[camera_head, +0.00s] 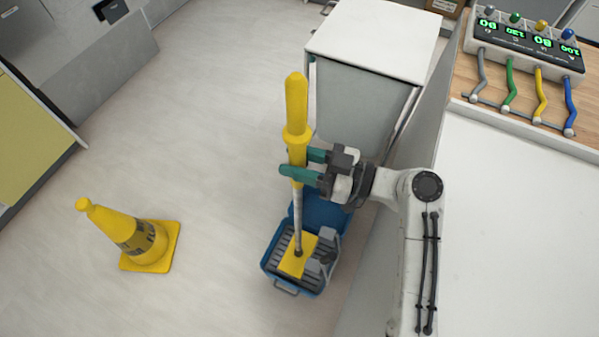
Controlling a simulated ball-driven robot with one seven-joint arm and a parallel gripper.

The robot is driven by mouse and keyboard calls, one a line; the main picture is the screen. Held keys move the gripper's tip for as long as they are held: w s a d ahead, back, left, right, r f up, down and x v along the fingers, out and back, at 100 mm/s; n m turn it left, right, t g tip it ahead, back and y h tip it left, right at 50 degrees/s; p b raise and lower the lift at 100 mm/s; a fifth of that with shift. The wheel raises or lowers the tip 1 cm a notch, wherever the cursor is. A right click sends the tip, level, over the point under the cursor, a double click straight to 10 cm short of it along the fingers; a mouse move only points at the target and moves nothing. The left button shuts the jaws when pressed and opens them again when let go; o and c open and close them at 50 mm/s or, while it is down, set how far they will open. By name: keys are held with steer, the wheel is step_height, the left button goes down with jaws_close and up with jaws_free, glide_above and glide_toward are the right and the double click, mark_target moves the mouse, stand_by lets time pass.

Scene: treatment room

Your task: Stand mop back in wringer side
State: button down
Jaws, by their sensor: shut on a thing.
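The mop has a yellow grip (296,105), a grey pole (297,215) and a flat yellow head (297,258). It stands close to upright. My gripper (300,165), with green fingers, is shut on the mop just below the thick part of its yellow grip. The blue bucket (299,214) stands on the floor below, with a dark grey slatted wringer (279,251) in its near part. The mop head shows over the wringer slats; whether it rests on them or hangs just above, I cannot tell.
A yellow caution cone (140,238) stands on the floor left of the bucket. A white-topped cabinet (375,40) is behind the mop. A counter (520,220) with a monitor unit (527,45) runs along the right.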

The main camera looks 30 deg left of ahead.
steer(key=shift+f, duration=2.05)
steer(key=c, duration=0.7)
jaws_free()
steer(key=shift+s, duration=0.1)
steer(key=d, duration=0.4)
steer(key=w+d+b, duration=0.1)
steer(key=d, duration=0.3)
steer(key=w+d+b, duration=0.1)
steer(key=d, duration=0.2)
steer(key=shift+w+d, duration=0.1)
steer(key=shift+d, duration=0.3)
